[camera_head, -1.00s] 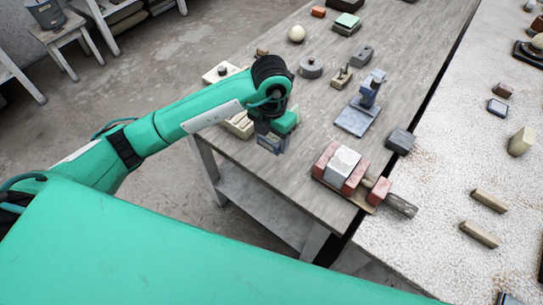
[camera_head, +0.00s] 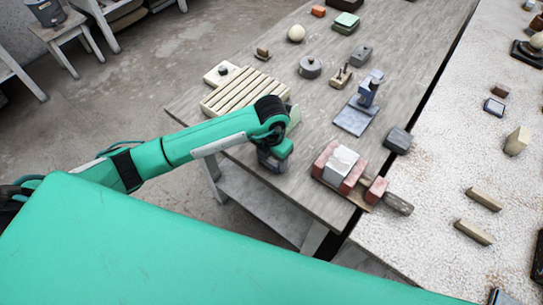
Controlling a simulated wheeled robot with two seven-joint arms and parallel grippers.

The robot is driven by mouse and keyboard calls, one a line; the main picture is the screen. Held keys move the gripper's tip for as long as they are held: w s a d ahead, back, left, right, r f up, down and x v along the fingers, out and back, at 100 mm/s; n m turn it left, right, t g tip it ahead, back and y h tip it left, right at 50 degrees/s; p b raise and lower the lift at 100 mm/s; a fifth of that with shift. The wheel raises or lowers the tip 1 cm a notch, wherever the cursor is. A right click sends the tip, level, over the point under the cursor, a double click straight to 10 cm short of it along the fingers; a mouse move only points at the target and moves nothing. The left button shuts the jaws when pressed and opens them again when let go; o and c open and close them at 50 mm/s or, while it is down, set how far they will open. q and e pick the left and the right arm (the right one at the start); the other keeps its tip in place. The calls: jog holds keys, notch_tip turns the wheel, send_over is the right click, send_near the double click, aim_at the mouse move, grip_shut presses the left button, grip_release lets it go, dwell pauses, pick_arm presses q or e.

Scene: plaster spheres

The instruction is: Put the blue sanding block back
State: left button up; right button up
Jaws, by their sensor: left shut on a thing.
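My left gripper (camera_head: 272,162) is over the near left edge of the grey wooden table (camera_head: 318,105). It is shut on a small blue-grey piece, which looks like the blue sanding block. The piece is mostly hidden by the jaws, so its shape and its gap to the table are hard to tell. A cream ribbed rack (camera_head: 238,92) lies on the table just beyond the gripper. My right gripper is not in view.
Right of the gripper are red blocks around a white block (camera_head: 341,165). A rough white surface (camera_head: 440,170) adjoins on the right, with scattered blocks. Bare wood lies between gripper and red blocks.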

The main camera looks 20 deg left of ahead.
aim_at(271, 158)
pick_arm(q)
jog(key=shift+f, duration=0.2)
jog(key=o, duration=1)
jog(key=shift+r, duration=0.1)
jog(key=shift+o, duration=0.2)
jog(key=shift+r, duration=0.55)
notch_tip(271, 158, up, 11)
jog(key=b, duration=0.3)
jog(key=shift+r, duration=0.15)
